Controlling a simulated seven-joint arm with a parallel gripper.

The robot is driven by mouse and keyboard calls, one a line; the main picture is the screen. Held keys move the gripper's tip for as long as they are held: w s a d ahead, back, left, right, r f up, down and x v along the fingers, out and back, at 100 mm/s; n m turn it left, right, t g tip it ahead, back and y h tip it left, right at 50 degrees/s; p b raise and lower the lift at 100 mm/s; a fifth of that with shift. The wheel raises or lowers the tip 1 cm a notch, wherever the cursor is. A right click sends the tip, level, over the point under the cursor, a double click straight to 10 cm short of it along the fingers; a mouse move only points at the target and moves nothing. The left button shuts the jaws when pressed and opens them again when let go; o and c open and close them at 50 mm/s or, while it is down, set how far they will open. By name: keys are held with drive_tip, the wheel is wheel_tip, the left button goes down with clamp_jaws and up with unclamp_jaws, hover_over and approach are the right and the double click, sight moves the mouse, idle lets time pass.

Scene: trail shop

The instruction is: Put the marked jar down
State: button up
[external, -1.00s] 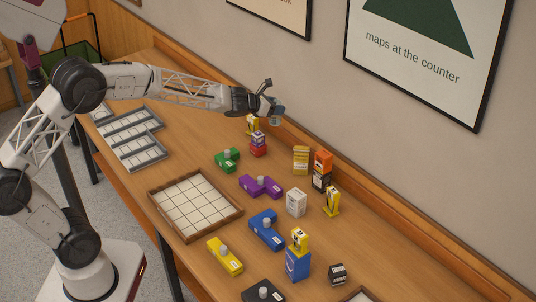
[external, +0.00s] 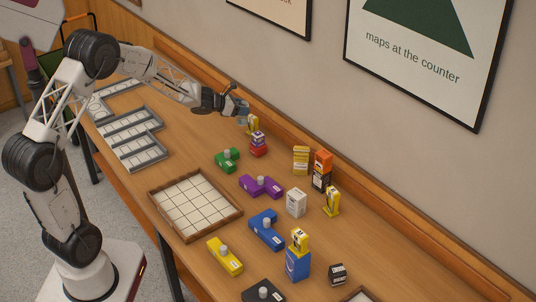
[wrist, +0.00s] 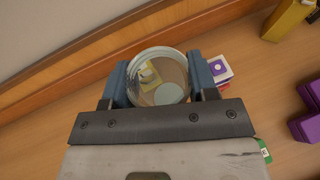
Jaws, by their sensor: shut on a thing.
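My gripper (wrist: 159,85) is shut on a clear round jar (wrist: 147,57), with one finger on each side of it. Looking down into the jar, I see a pale round patch and a yellow shape through the glass. I cannot make out a mark on it for certain. In the external view my gripper (external: 236,104) holds the jar above the far part of the wooden table (external: 195,140), near the wall. The jar is small and partly hidden by the fingers there.
Green (external: 226,162) and purple (external: 257,187) blocks lie nearer. Grey trays (external: 138,150) lie left, and a wooden gridded tray (external: 163,228) sits at the near edge. The wall is close behind.

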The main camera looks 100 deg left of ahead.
drive_tip(key=s+a+f+m+h, duration=0.1)
drive_tip(key=s+f, duration=0.5)
drive_tip(key=s, duration=0.6)
drive_tip(key=shift+a+t, duration=0.4)
drive_tip(key=shift+a+r, duration=0.1)
drive_tip(key=w+a, duration=0.3)
drive_tip(key=a, duration=0.4)
drive_tip(key=w+a+f, duration=0.1)
drive_tip(key=w+a, duration=0.2)
drive_tip(key=a, duration=0.4)
drive_tip(key=shift+w+a+f, duration=0.25)
drive_tip(key=shift+f, duration=1.75)
drive_tip(key=shift+f, duration=0.1)
drive_tip(key=o, duration=1)
